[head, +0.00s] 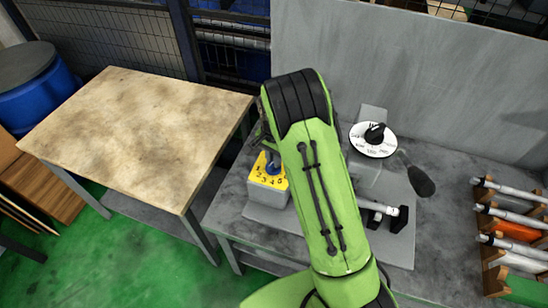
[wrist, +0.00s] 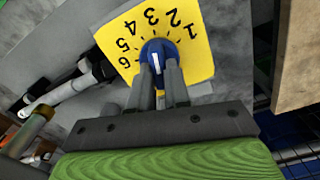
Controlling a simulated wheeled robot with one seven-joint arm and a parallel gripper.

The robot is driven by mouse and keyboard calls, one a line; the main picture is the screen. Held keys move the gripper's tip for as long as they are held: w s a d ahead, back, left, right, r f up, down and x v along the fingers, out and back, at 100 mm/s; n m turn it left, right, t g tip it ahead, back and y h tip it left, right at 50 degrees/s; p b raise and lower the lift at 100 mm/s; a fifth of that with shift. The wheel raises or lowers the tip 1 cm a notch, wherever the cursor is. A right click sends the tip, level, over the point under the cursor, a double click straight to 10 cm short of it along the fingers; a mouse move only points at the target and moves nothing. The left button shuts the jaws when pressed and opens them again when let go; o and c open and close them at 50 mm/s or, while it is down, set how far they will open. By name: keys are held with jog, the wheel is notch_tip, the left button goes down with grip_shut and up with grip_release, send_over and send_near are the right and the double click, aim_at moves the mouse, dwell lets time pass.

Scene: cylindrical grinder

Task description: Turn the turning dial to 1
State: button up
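The turning dial is a round blue knob (wrist: 157,54) with a white pointer mark, on a yellow plate (wrist: 195,45) printed with black numbers 1 to 6. In the wrist view the mark runs roughly up and down; I cannot tell which number it points at. In the head view the yellow-topped grey box (head: 268,188) stands on the grey table, left of my green arm. My gripper (wrist: 159,68) has its two grey fingers apart, tips at the knob's near side, one on each side of the mark. Whether they press on the knob is unclear.
A white disc dial (head: 372,150) with a black knob stands to the right of my arm. Right of that are a dark-handled tool (head: 418,181) and a rack of rods (head: 507,210). A bare wooden-topped table (head: 140,125) stands at left.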

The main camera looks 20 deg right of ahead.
grip_shut()
jog(key=m+b, duration=0.1)
jog(key=m, duration=0.4)
jog(key=shift+m, duration=0.3)
jog(key=m+b, duration=0.1)
jog(key=m, duration=0.5)
jog(key=shift+s+b, duration=0.15)
jog(key=shift+b, duration=0.2)
jog(key=shift+m, duration=0.3)
jog(key=o, duration=0.7)
grip_release()
